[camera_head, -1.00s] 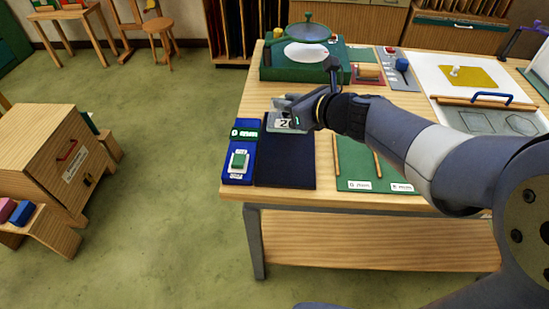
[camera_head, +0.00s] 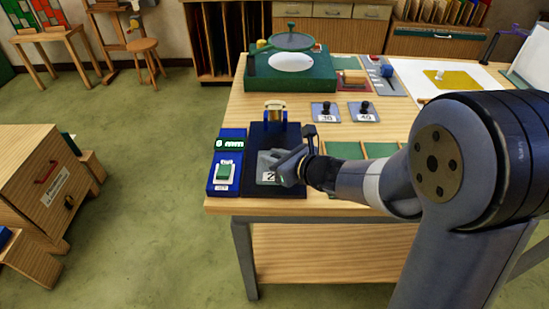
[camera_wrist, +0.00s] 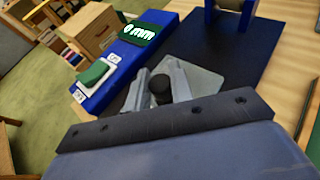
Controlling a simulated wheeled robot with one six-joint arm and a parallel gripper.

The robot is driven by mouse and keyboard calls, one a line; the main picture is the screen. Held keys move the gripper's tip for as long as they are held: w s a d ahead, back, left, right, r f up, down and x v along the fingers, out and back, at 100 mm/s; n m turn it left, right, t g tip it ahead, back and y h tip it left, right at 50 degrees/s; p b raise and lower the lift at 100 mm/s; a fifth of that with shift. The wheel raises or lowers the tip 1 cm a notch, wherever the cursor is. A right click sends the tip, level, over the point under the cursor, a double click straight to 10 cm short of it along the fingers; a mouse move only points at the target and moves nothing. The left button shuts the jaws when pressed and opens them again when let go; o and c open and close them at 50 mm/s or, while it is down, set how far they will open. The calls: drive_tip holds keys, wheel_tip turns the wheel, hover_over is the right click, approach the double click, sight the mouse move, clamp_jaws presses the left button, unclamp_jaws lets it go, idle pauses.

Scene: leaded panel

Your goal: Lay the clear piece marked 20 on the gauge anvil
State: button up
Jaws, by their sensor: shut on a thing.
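My gripper (camera_head: 289,166) is shut on the black knob (camera_wrist: 160,86) of the clear piece (camera_head: 267,167). In the head view its label shows a 2, and the rest of the mark is hidden by my fingers. The piece also shows in the wrist view (camera_wrist: 206,84), over the front part of the gauge's dark pad (camera_head: 262,188). I cannot tell whether it touches the pad. The gauge's brass-and-blue upright (camera_head: 275,114) stands behind, apart from the piece. The gauge display (camera_head: 230,143) reads 0 mm, above a green button (camera_head: 225,172).
Two more knobbed clear pieces, marked 10 (camera_head: 326,112) and 40 (camera_head: 365,112), lie right of the gauge. Green mats (camera_head: 345,150) lie partly behind my arm. The table's front edge is close.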

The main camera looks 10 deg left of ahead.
drive_tip(key=shift+f, duration=0.1)
drive_tip(key=o, duration=0.8)
drive_tip(key=shift+o, duration=0.2)
drive_tip(key=shift+r, duration=0.2)
drive_tip(key=shift+s+d+r, duration=0.1)
drive_tip(key=shift+d, duration=0.2)
drive_tip(key=v, duration=1.1)
drive_tip(key=shift+s+d+r+p, duration=0.1)
drive_tip(key=shift+p, duration=0.2)
